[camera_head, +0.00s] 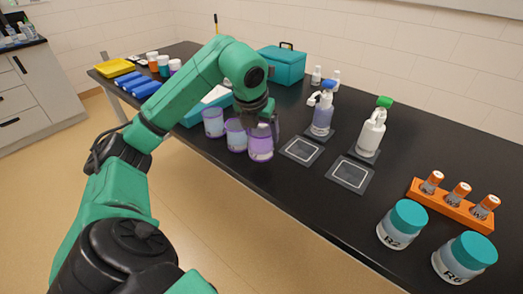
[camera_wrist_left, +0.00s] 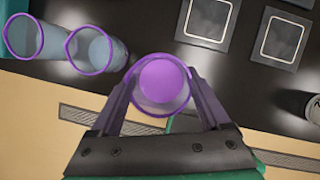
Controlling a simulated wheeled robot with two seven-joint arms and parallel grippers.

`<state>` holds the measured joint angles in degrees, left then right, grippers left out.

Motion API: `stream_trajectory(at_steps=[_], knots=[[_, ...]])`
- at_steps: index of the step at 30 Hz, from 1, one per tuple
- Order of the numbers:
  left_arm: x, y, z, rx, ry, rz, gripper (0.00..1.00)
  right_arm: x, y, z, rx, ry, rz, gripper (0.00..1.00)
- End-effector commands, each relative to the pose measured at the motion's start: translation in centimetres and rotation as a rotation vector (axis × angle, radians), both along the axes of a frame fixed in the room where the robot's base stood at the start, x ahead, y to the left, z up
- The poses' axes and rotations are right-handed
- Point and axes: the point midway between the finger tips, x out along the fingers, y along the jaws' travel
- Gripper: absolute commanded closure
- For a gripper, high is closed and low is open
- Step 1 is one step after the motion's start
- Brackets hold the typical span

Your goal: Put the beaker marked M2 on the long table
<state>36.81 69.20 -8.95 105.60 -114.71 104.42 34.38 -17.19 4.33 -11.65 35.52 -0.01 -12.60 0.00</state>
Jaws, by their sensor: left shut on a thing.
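My left gripper (camera_head: 262,112) is shut on a purple-rimmed beaker (camera_head: 261,149) at the long black table (camera_head: 300,188), near its front edge. In the left wrist view this beaker (camera_wrist_left: 162,82) sits between the fingers of my left gripper (camera_wrist_left: 163,95) and holds purple contents. I cannot read its mark, nor tell whether its base touches the table. Two more purple-rimmed beakers, one in the middle (camera_head: 236,135) and one at left (camera_head: 213,122), stand in a row beside it. Their marks are not readable. My right gripper is not in view.
An orange vial rack (camera_head: 455,208) and two teal-lidded jars (camera_head: 402,225) (camera_head: 464,258) stand further right. A teal box (camera_head: 282,64) is behind.

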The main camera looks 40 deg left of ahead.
Motion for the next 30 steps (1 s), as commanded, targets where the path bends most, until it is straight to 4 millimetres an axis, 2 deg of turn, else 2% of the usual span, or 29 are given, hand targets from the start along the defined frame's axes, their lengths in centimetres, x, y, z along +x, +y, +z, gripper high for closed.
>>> stream_trajectory(at_steps=[7,18,19,20,21,30], knots=[[-0.1,0.0,-4.0,0.001,0.002,-0.001,1.0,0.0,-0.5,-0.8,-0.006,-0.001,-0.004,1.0],[0.0,0.0,-4.6,0.001,-0.002,0.0,1.0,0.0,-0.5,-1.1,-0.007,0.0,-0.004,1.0],[0.0,0.0,-4.6,0.001,-0.002,0.0,0.16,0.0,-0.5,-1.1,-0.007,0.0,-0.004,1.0],[0.0,0.0,-4.5,0.001,-0.002,0.0,0.05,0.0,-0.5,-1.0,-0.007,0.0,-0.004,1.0],[0.0,0.0,-4.5,0.0,-0.001,0.0,0.0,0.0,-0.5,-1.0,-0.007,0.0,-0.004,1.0],[0.0,0.0,-3.9,-0.001,-0.002,-0.001,0.0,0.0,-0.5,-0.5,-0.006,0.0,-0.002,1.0]])
